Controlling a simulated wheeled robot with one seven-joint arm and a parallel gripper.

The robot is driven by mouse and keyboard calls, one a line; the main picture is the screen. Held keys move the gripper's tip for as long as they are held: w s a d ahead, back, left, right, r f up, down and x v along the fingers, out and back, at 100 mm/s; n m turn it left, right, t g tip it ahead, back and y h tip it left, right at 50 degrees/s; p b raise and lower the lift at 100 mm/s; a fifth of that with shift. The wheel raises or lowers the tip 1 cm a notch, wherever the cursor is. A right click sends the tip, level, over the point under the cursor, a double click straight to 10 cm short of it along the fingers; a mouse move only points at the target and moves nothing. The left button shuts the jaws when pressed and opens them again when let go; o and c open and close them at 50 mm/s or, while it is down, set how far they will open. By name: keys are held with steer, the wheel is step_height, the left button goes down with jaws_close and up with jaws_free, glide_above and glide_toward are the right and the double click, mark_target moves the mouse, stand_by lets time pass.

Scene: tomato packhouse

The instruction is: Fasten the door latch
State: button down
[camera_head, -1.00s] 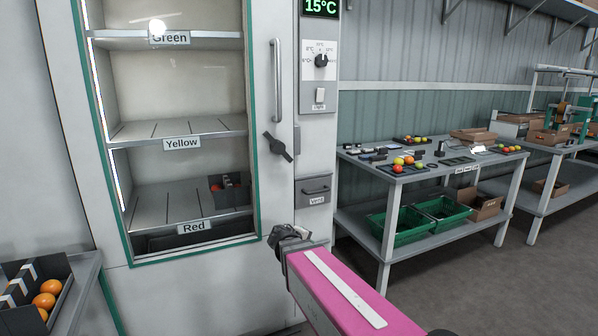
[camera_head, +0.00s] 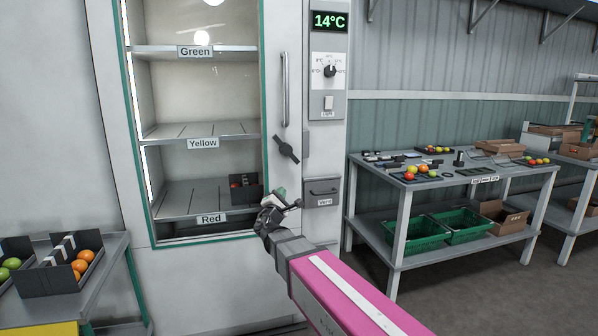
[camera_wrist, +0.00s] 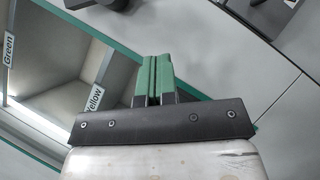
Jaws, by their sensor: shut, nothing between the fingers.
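The door latch (camera_head: 287,147) is a dark turning handle on the white cabinet door (camera_head: 272,120), below the long vertical handle (camera_head: 285,90). It lies slanted, upper left to lower right. The door's glass front looks flush with the cabinet; any small gap cannot be made out. My gripper (camera_head: 281,193) is below the latch, in front of the door, and apart from the latch in the picture. In the wrist view, my green fingers (camera_wrist: 153,78) are together and empty. A dark part at the top edge there looks like the latch (camera_wrist: 95,4), mostly cut off.
Right of the door are a 14°C display (camera_head: 329,21), a dial (camera_head: 330,71), a switch (camera_head: 328,103) and a vent drawer (camera_head: 322,192). A dark box (camera_head: 246,189) stands on the red shelf. A side table (camera_head: 95,270) is at left, a workbench (camera_head: 450,182) at right.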

mark_target(286, 150)
steer(key=shift+s+a+r, duration=0.1)
steer(key=shift+a+r, duration=0.05)
steer(key=shift+s+d+r+x, duration=0.15)
steer(key=shift+d+r+x, duration=0.15)
steer(key=shift+x, duration=1.85)
steer(key=shift+s+d+r+x, duration=0.2)
steer(key=shift+d+x, duration=0.15)
steer(key=shift+x, duration=1.8)
steer(key=shift+s+d+r+x, duration=0.15)
steer(key=shift+d+r+x, duration=0.15)
steer(key=shift+x, duration=1.85)
